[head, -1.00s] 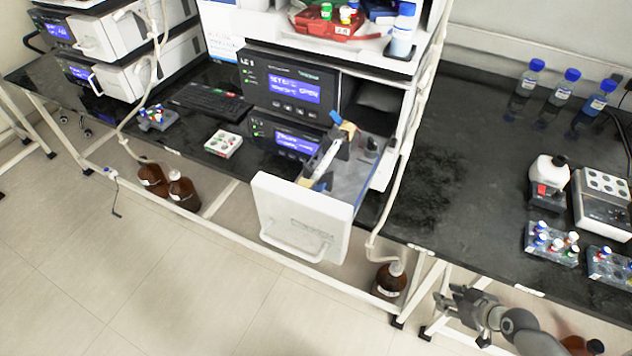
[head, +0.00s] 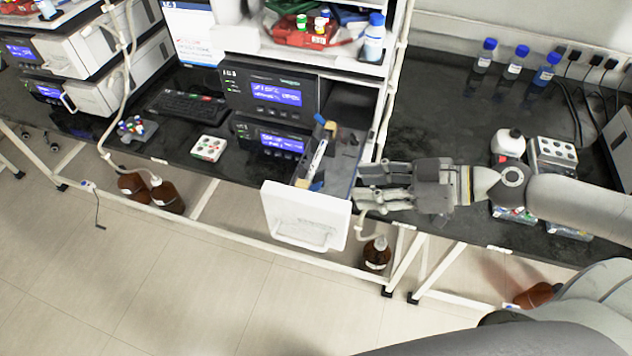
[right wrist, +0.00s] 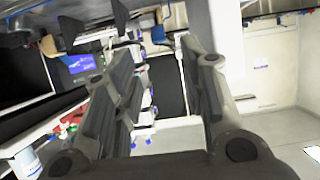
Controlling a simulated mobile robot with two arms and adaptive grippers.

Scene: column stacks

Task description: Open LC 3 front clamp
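In the head view, an open drawer with a white front (head: 305,215) stands out from the lower black instrument (head: 270,138). A pale column (head: 318,158) lies lengthwise in it between blue-and-yellow clamp parts. The front clamp (head: 317,186) is just behind the drawer front; I cannot tell if it is open. My right gripper (head: 363,186) is open and empty, its fingers pointing left close to the drawer's right side. I cannot tell whether they touch it. The right wrist view shows its spread fingers (right wrist: 158,75) with nothing gripped. My left gripper is not in view.
A keyboard (head: 186,106) and a vial tray (head: 209,148) lie left of the instrument. A white bottle (head: 508,143) and a vial block (head: 553,155) stand on the right bench, near my right arm. Brown bottles (head: 377,253) stand below. The floor in front is clear.

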